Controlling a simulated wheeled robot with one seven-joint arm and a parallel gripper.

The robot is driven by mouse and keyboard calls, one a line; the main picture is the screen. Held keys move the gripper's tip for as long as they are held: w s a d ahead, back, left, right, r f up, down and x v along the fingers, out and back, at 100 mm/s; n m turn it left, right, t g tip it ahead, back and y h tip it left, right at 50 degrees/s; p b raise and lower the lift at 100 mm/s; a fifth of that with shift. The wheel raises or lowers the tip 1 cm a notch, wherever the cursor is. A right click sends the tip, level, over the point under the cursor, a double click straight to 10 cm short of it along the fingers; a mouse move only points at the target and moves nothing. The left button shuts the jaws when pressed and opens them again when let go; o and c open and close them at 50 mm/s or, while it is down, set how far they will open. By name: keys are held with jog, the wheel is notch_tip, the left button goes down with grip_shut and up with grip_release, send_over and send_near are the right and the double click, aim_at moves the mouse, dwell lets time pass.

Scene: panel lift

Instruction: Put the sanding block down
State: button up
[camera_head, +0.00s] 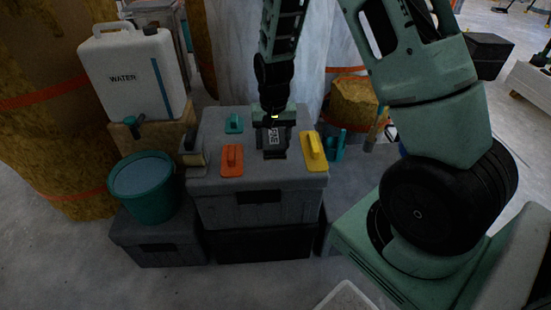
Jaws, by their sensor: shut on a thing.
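My gripper (273,117) points down over the grey toolbox lid near the picture's middle. It is shut on a dark block with pale lettering, which I take for the sanding block (274,141). The block is directly below the fingers, at or just above the lid; I cannot tell if it touches. The fingertips are small and partly hidden by the wrist. The grey toolbox (255,187) has a flat top.
A teal water bucket (146,190) and white water canister (133,75) stand left. The lid's front strip is bare.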

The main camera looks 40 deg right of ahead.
aim_at(275, 168)
jog(key=f, duration=0.3)
jog(key=shift+w+d+f+b, duration=0.15)
jog(key=shift+d+f+b, duration=0.15)
jog(key=shift+f, duration=0.05)
jog(key=shift+f+b, duration=0.4)
jog(key=shift+f, duration=1.9)
jog(key=shift+f, duration=0.2)
jog(key=o, duration=0.9)
jog(key=shift+r, duration=0.15)
